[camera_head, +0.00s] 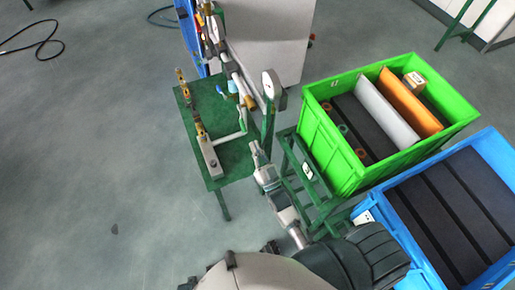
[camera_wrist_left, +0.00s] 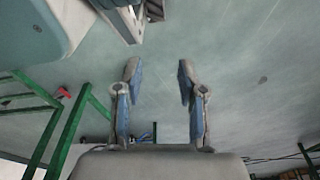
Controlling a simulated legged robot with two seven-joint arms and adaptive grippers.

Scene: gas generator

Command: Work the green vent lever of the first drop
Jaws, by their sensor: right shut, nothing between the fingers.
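A pipe assembly with brass fittings (camera_head: 198,126) and a white pipe (camera_head: 230,137) stands on a green table (camera_head: 232,160) in the head view. A small blue handle (camera_head: 219,89) shows near its middle. I cannot make out the green vent lever for sure at this size. My right gripper (camera_head: 256,148) is shut and empty, beside the table's right edge and below a grey oval-headed device (camera_head: 271,86) on a green post. My left gripper (camera_wrist_left: 158,70) is open and empty in the left wrist view, with floor behind it. It is not in the head view.
A green crate (camera_head: 325,150) with dividers and rings stands right of the table, on a green frame (camera_head: 300,180). A blue crate (camera_head: 420,272) with dark foam is at the lower right. A grey cabinet (camera_head: 265,40) is behind. The floor at left is clear except for a black cable (camera_head: 45,42).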

